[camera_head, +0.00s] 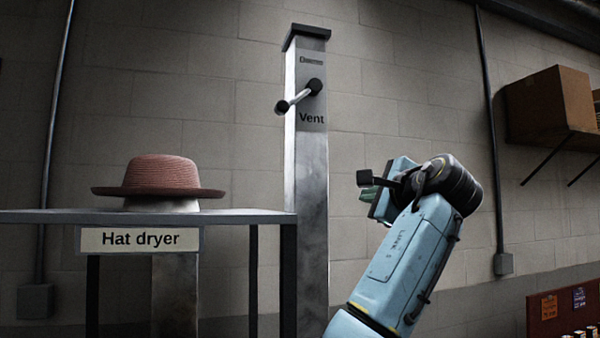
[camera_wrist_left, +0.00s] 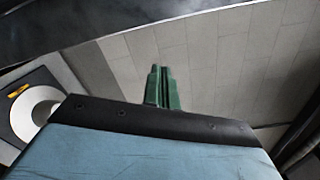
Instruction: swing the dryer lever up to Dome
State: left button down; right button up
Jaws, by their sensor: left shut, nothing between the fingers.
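The dryer lever (camera_head: 299,96) is a light rod on a black pivot, mounted on the front of a tall grey metal post (camera_head: 312,180). Its black end knob (camera_head: 281,107) sits left of the pivot and a little lower. A faint label, apparently Dome, is above the pivot, and Vent (camera_head: 312,118) is below it. My left gripper (camera_head: 367,194) is right of the post, below the lever and apart from it in the picture. Its green fingers (camera_wrist_left: 162,88) are closed together and empty in the left wrist view. The lever cannot be made out there. My right gripper is not in view.
A reddish-brown hat (camera_head: 160,176) rests on a pale support on the dryer table (camera_head: 40,216), left of the post. The table carries a Hat dryer sign (camera_head: 140,239). A cardboard box (camera_head: 548,105) sits on a wall shelf at right. The space right of the lever looks clear.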

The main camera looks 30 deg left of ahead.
aim_at(299, 96)
pick_arm(q)
jog(key=s+r+n+g+y, duration=0.1)
jog(key=s+r+n+y, duration=0.1)
jog(key=s+r, duration=0.9)
notch_tip(299, 96, up, 3)
jog(key=shift+d+g+p, duration=0.15)
jog(key=shift+g+p, duration=0.2)
jog(key=shift+g, duration=0.05)
jog(key=w+a+r+p, duration=0.2)
jog(key=a+p, duration=0.2)
jog(key=a, duration=0.7)
jog(key=shift+w, duration=0.2)
